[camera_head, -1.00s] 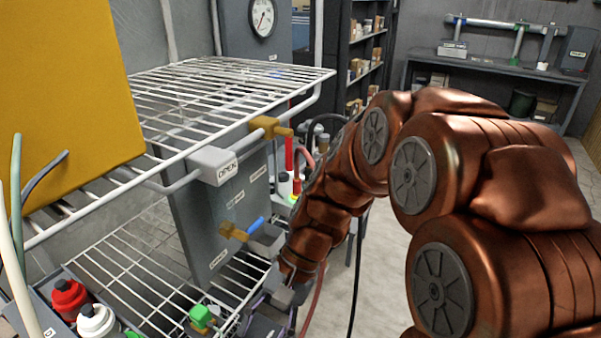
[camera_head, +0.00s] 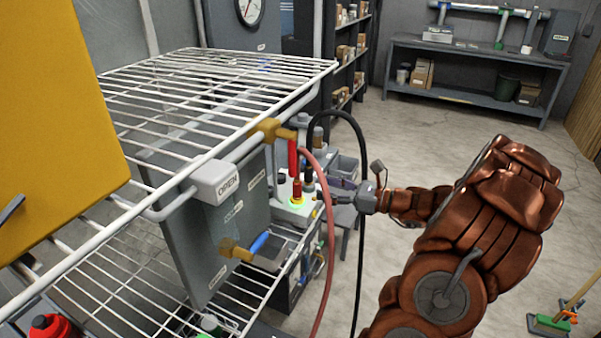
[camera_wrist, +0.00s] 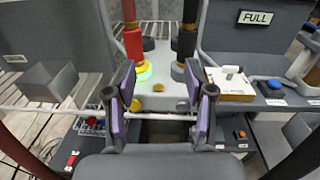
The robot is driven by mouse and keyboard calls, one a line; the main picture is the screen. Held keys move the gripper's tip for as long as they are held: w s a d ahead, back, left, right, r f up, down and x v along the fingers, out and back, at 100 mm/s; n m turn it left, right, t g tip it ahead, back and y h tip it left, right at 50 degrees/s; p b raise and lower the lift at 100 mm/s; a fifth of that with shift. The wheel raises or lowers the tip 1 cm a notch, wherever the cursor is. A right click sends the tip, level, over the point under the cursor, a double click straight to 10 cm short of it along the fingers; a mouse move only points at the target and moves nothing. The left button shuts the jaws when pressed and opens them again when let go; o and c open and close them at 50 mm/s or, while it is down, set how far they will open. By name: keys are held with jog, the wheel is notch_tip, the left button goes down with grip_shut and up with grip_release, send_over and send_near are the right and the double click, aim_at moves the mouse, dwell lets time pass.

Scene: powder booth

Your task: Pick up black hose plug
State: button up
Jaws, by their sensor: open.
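The black hose plug (camera_head: 308,182) stands upright in a light grey socket block, with a black hose arching up from it. In the wrist view the black hose plug (camera_wrist: 187,42) is at the upper right; my right finger partly covers its base. My gripper (camera_head: 328,191) is beside the block, its fingers pointing left. In the wrist view my gripper (camera_wrist: 160,80) is open and empty, with purple pads on both fingers. The black plug lies beyond the right finger, not centred between the pads. Contact cannot be told.
A red hose plug (camera_head: 297,189) with a glowing green ring stands close left of the black one. The red hose (camera_head: 328,240) hangs in front. Open floor (camera_head: 430,130) lies to the right.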

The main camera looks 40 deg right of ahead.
aim_at(308, 181)
jog(key=w, duration=0.1)
jog(key=w+d+m, duration=0.1)
jog(key=w, duration=0.1)
jog(key=shift+f+t+h+p, duration=0.1)
jog(key=shift+t+h+p, duration=0.2)
jog(key=shift+p, duration=0.05)
jog(key=shift+w+d+p+x, duration=0.15)
jog(key=shift+p+x, duration=0.3)
jog(key=shift+x, duration=0.85)
jog(key=shift+w+d+p+x, duration=0.15)
jog(key=shift+p+x, duration=0.3)
jog(key=shift+x, duration=0.85)
jog(key=shift+s, duration=0.1)
grip_shut()
